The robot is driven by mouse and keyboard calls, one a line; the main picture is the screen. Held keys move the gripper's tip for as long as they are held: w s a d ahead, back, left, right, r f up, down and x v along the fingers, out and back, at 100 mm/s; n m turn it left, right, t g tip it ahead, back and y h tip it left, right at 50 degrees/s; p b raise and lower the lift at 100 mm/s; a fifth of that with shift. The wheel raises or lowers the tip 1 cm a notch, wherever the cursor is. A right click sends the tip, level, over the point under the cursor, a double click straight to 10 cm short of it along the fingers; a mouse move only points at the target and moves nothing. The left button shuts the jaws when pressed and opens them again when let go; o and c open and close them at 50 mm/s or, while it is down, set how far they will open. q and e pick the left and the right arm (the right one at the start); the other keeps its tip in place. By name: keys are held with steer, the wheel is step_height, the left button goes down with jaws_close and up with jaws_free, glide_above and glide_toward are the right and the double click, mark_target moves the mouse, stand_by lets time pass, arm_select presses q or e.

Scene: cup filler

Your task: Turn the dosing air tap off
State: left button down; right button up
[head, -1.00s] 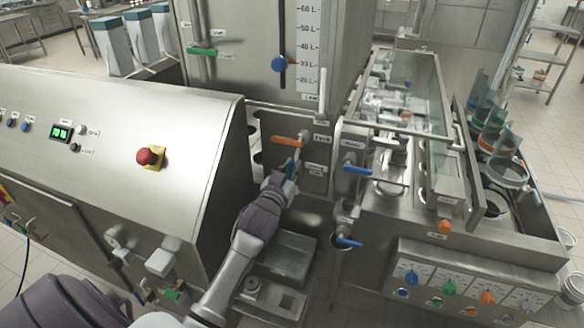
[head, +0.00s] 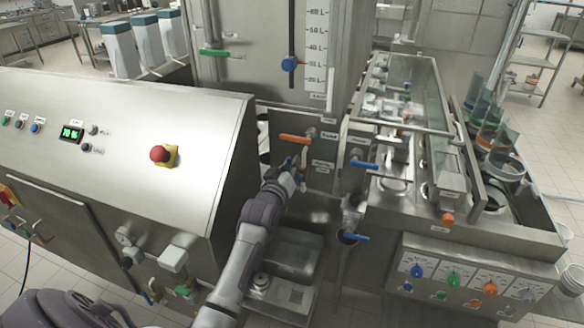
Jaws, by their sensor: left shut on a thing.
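My left gripper (head: 290,172) reaches in at the tap panel and is shut on a small tap handle below the orange lever (head: 295,138). The fingers hide most of that handle, so its exact angle cannot be told. A small label (head: 322,167) sits to its right, too small to read. The orange lever lies level, with its own label to the right. My right gripper is not in view.
Blue levers (head: 364,165) and (head: 355,238) stick out close to the right of the gripper. The sloped control cabinet (head: 130,130) with a red stop button (head: 163,155) stands left of my arm. A metal tray (head: 290,250) lies below.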

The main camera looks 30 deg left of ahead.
arm_select(q)
steer(key=n, duration=0.1)
steer(key=a+n, duration=0.1)
steer(key=shift+s+a+f+n, duration=0.1)
steer(key=shift+s+f+n, duration=0.05)
steer(key=shift+f+n, duration=0.25)
steer(key=shift+s+a+f+n+b, duration=0.1)
steer(key=shift+a+f+n+b, duration=0.2)
steer(key=shift+f+n, duration=0.85)
steer(key=shift+s+a+f+n+b, duration=0.1)
steer(key=shift+a+f+n+b, duration=0.15)
steer(key=shift+n, duration=1.8)
steer(key=shift+a+f+n+b, duration=0.3)
steer(key=shift+f+n, duration=0.35)
steer(key=shift+n, duration=0.95)
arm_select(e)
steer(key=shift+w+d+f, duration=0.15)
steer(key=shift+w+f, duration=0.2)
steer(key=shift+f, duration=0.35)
arm_select(q)
steer(key=c, duration=1.1)
jaws_free()
steer(key=shift+f, duration=0.1)
steer(key=shift+c, duration=0.2)
steer(key=v, duration=1.2)
